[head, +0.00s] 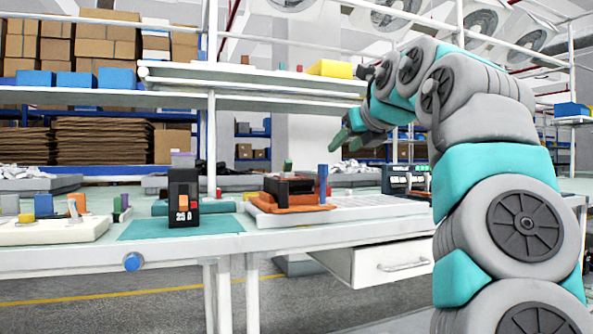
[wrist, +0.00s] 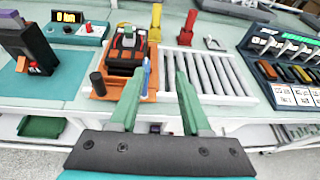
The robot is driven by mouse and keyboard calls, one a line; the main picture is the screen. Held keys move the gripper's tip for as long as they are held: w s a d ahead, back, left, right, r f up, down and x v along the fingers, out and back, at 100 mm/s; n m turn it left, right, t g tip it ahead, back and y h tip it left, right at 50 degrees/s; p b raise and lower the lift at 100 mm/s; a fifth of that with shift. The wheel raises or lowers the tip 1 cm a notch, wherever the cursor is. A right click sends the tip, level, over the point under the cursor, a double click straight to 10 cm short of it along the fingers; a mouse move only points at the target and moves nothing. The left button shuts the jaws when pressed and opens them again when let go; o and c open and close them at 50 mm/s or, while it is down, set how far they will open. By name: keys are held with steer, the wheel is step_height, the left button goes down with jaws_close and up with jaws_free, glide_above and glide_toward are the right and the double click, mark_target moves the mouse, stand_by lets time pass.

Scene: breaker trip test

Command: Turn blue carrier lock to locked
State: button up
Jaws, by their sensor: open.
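The blue carrier lock (head: 323,180) is an upright blue post at the right edge of the orange carrier (head: 262,203). In the wrist view the lock (wrist: 147,76) stands at the carrier's near right corner, partly beside my left finger. Whether it is locked cannot be told. A black device sits on the carrier (wrist: 148,85). My gripper (head: 342,140) is above the bench, above and slightly right of the lock in the head view. In the wrist view my gripper (wrist: 160,85) has its green fingers apart, with nothing clearly held between them.
A white roller section (wrist: 215,72) lies right of the carrier. Red and yellow posts (wrist: 188,28) rise behind it. A black 25 A breaker (head: 183,196) stands left on a teal mat (head: 150,229). A blue round knob (head: 132,261) is on the bench front. A rack (wrist: 290,70) stands far right.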

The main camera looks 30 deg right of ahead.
mark_target(323, 165)
steer(key=shift+y, duration=0.7)
steer(key=shift+a+f+p+x, duration=0.2)
steer(key=shift+a+x, duration=0.1)
steer(key=shift+x, duration=1.15)
steer(key=shift+a+f+p+x, duration=0.15)
steer(key=shift+a+x, duration=0.15)
steer(key=shift+x, duration=1.15)
steer(key=shift+a+f+p+x, duration=0.2)
steer(key=shift+a+x, duration=0.1)
steer(key=shift+x, duration=1.15)
steer(key=shift+d, duration=0.1)
jaws_close()
